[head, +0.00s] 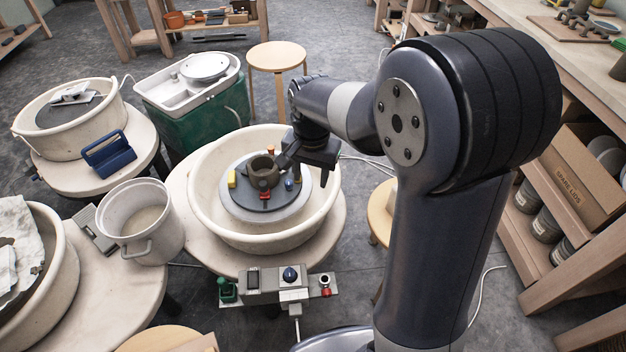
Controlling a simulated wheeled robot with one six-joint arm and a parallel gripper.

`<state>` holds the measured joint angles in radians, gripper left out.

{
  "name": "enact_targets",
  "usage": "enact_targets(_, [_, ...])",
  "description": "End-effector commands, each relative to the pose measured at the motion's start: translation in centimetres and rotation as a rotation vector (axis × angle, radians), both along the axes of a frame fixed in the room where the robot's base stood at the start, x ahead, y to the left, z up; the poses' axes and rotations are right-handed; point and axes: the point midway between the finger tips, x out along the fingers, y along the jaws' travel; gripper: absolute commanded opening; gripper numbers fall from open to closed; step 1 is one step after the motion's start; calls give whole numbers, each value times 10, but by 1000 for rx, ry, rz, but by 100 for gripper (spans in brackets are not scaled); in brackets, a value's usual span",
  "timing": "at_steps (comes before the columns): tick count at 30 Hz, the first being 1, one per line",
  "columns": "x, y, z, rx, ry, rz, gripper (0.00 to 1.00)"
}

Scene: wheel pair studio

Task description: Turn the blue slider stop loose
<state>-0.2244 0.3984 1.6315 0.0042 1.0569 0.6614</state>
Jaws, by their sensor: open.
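The blue slider stop (289,185) is a small blue piece on the right side of the round dark wheel head (243,206). It stands near a brown clay pot (264,173) at the middle of the wheel. My gripper (285,163) is open, over the right side of the wheel head and just above and behind the blue stop. Whether a finger touches the stop or the pot cannot be told at this size. The gripper and arm hide part of the pot's right side and the wheel there.
A yellow stop (232,179) and a red stop (265,195) sit around the pot. The cream splash pan (208,214) rings the wheel with a raised wall. A control box (278,282) is in front. A white bucket (141,219) stands left, a stool (276,57) behind.

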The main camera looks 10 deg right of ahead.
Motion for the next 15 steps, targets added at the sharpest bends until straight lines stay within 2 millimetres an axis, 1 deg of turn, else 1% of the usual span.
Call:
enact_targets(1, [-2,-2,4,1,-3,3,45])
enact_targets(3, [-5,-3,6,0,-4,9,45])
enact_targets(15, [-7,-5,7,0,-5,14,45])
